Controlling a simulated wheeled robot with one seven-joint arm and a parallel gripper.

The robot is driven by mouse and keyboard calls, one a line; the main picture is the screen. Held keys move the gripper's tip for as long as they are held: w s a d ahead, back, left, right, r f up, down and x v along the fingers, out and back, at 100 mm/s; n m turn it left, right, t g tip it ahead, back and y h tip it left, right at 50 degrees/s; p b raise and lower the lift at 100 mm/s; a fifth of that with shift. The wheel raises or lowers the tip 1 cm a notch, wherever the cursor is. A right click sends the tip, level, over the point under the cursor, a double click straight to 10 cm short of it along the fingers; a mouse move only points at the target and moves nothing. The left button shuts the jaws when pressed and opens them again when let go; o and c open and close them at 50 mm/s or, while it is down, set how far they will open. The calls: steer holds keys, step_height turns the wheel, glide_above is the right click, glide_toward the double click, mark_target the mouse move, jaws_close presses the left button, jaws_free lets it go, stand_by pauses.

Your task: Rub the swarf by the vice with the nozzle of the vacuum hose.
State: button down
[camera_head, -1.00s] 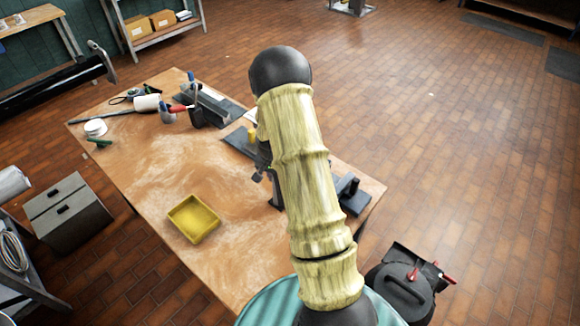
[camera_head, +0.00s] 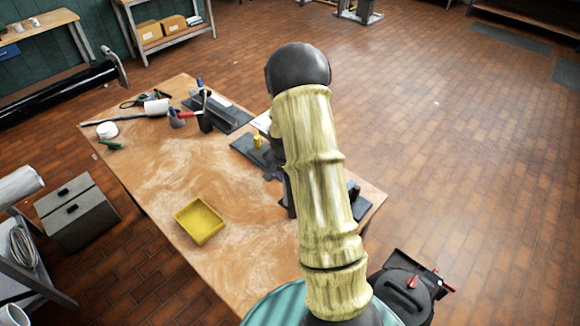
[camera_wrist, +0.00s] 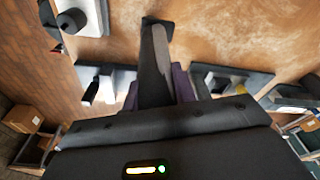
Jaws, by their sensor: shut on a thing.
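My gripper (camera_wrist: 157,92) is shut on the dark nozzle of the vacuum hose (camera_wrist: 155,68), which sticks out ahead between the purple finger pads in the wrist view. The nozzle's wider end (camera_wrist: 157,22) appears over the brown bench top; I cannot tell if it touches. In the head view my pale-sleeved arm hides the gripper and nozzle. Dark angular metal fixtures stand on the bench, one of them (camera_head: 218,112) towards the back; I cannot tell surely which is the vice. Pale streaks mark the bench top (camera_head: 185,165), but I cannot make out swarf for certain.
A yellow tray (camera_head: 200,221) lies on the bench's near left part, with bare wood around it. A dark plate with a yellow cylinder (camera_head: 257,141) lies left of my arm. A black canister with red parts (camera_head: 408,290) stands right of the bench. Grey drawers (camera_head: 75,210) stand left.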

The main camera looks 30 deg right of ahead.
step_height(320, 180, up, 2)
steer(key=shift+r+p, duration=0.1)
steer(key=shift+p, duration=0.35)
stand_by(0.4)
